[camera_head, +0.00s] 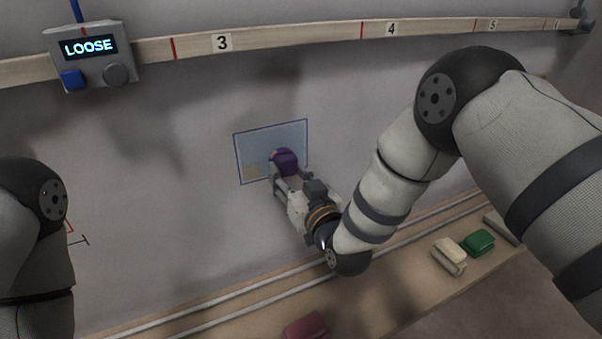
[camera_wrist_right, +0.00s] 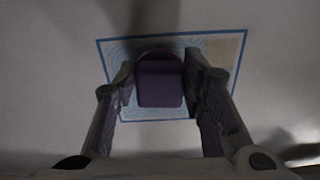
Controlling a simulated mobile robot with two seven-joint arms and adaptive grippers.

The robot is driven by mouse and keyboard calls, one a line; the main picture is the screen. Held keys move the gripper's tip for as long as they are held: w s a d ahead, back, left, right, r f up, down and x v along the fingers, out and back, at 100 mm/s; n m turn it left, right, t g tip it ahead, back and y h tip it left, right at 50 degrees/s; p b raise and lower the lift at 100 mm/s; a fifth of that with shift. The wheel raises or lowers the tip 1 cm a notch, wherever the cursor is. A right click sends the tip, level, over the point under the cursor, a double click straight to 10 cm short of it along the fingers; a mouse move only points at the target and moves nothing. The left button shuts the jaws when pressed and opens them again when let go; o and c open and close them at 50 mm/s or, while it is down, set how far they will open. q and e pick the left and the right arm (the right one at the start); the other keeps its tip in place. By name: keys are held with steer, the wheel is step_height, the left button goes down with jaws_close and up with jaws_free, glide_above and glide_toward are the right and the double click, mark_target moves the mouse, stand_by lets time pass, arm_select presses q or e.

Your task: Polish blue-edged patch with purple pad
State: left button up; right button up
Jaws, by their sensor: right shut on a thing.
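The blue-edged patch (camera_head: 270,140) is a pale blue-grey rectangle on the wall, with a tan area in its lower left corner in the head view. The patch also shows in the right wrist view (camera_wrist_right: 210,48), where the tan area is at its upper right. My right gripper (camera_head: 283,172) is shut on the purple pad (camera_head: 286,160) in front of the patch. In the right wrist view the pad (camera_wrist_right: 159,82) sits between both fingers and overlaps the patch. I cannot tell whether it touches the wall. My left arm shows at the left edge, but its gripper is out of view.
A wooden rail (camera_head: 300,38) with numbers crosses the wall above, carrying a grey box (camera_head: 92,55) that reads LOOSE. Below is a wooden shelf (camera_head: 375,305) with a dark red block (camera_head: 306,326), a cream block (camera_head: 449,254) and a green block (camera_head: 478,242).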

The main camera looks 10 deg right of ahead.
steer(key=shift+s+a+f, duration=0.1)
steer(key=shift+s+a, duration=0.15)
steer(key=shift+a, duration=0.5)
steer(key=shift+s+a+f, duration=0.1)
steer(key=shift+s+a, duration=0.15)
steer(key=shift+a, duration=0.45)
steer(key=shift+s+a+r, duration=0.1)
steer(key=shift+s+a, duration=0.2)
steer(key=shift+a, duration=0.65)
steer(key=shift+s+a, duration=0.3)
steer(key=shift+a, duration=0.65)
steer(key=shift+s+a+r, duration=0.1)
steer(key=shift+s+a, duration=0.2)
steer(key=shift+a, duration=0.65)
steer(key=o, duration=0.7)
steer(key=c, duration=0.5)
steer(key=shift+s+d, duration=0.1)
steer(key=shift+s+d, duration=0.15)
steer(key=shift+s, duration=0.3)
steer(key=shift+v, duration=2.55)
